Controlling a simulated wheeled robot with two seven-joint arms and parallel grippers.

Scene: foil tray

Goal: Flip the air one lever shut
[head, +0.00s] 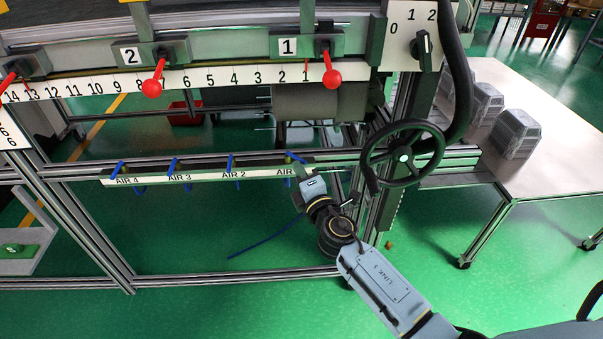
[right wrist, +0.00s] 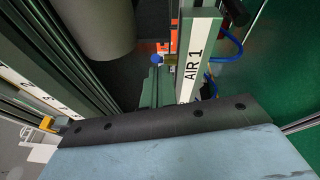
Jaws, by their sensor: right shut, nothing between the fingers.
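The AIR 1 lever (head: 296,159) is a small blue handle at the right end of the labelled air bar (head: 205,177). In the right wrist view a blue lever end (right wrist: 157,60) shows beside the white AIR 1 label (right wrist: 194,60). My right gripper (head: 300,170) is shut and empty, right at the AIR 1 end of the bar, and partly covers the label in the head view. I cannot tell whether its tip touches the lever. My gripper body fills the lower part of the wrist view and hides its fingertips. My left gripper is not in view.
Blue levers for AIR 2 (head: 230,160), AIR 3 (head: 172,165) and AIR 4 (head: 118,170) line the bar to the left. A black handwheel (head: 403,157) stands close on the right. Red-knobbed levers (head: 331,78) hang above. A blue hose (head: 262,241) trails below.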

